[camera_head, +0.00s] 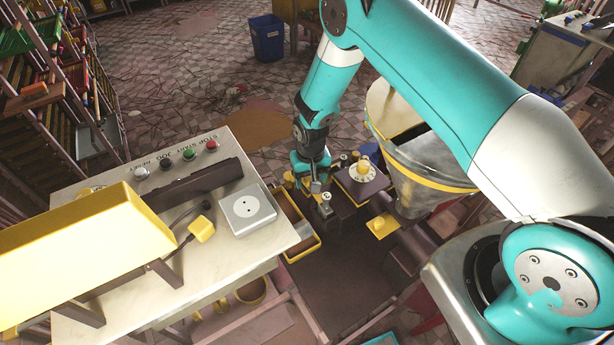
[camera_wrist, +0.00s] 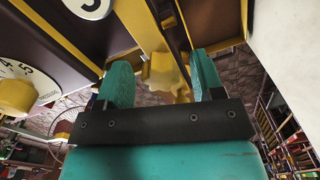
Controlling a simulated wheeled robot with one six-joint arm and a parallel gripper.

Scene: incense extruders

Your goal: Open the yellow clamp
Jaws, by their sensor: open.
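My gripper (camera_head: 312,182) points down at the extruder machine in the head view. In the wrist view its two teal fingers (camera_wrist: 162,82) are apart. A yellow lobed part (camera_wrist: 165,75), which looks like the clamp's knob, shows between and beyond the fingers. A flat yellow bar (camera_wrist: 140,22) runs above it along the dark machine body. I cannot tell whether the fingers touch the knob. In the head view my arm and the small scale hide the clamp's details. No object is visibly held.
A white-topped control bench (camera_head: 110,205) with colored buttons stands at left. A yellow-rimmed tray (camera_head: 304,252) lies beside the machine. A yellow dial knob (camera_head: 364,168), a metal hopper (camera_head: 420,165) and a yellow block (camera_head: 382,226) are at right. A blue bin (camera_head: 267,38) stands behind.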

